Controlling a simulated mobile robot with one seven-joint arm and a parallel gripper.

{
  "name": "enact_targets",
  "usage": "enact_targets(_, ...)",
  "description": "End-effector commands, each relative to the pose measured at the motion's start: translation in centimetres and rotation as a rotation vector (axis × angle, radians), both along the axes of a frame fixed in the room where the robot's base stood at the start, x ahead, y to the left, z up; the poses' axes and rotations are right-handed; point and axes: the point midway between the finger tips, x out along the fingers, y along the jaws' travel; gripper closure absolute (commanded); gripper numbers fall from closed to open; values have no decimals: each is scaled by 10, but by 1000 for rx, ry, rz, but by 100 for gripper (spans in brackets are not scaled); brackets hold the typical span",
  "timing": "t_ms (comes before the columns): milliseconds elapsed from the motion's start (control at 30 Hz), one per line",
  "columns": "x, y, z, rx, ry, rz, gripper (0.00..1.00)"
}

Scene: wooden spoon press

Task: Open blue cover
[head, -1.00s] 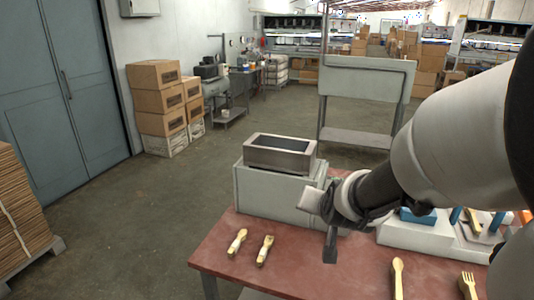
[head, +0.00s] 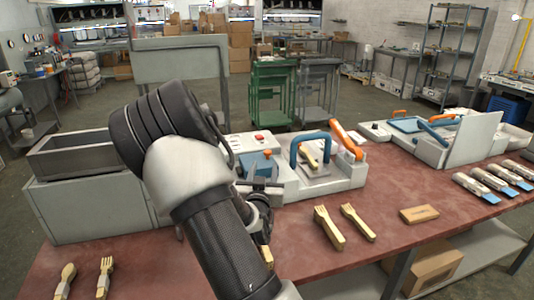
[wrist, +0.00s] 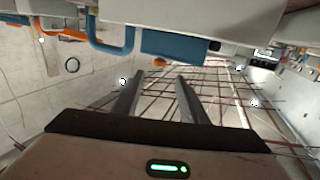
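A blue cover (head: 257,166), a small block with an orange knob (head: 267,153), sits on the left part of the white press (head: 345,172) in the middle of the table. My gripper (head: 262,188) is just in front of it and overlaps its lower edge in the head view. In the wrist view the blue cover (wrist: 175,44) and its orange knob (wrist: 160,62) lie beyond my gripper (wrist: 152,84). The two dark fingers are apart, with nothing between them. They appear clear of the cover. My arm hides part of the press's left side.
A blue handle (head: 310,143) and an orange lever (head: 347,139) rise from the press. A grey box (head: 92,202) stands left. Wooden forks (head: 330,228), a wooden block (head: 419,214) and a second press (head: 447,138) are to the right. The front middle of the table is partly clear.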

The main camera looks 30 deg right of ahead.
Motion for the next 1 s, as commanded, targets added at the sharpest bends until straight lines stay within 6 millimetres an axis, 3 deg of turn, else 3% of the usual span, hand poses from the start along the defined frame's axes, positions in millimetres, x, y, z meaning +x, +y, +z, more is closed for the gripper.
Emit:
enact_targets(300, 56, -43, -1, -1, -1, 0, 60)
enact_targets(500, 80, -62, 0, -1, -1, -1, 60)
enact_targets(967, 92, -69, 0, 1, 2, 0, 60)
enact_targets(1000, 92, -69, 0, 1, 2, 0, 65)
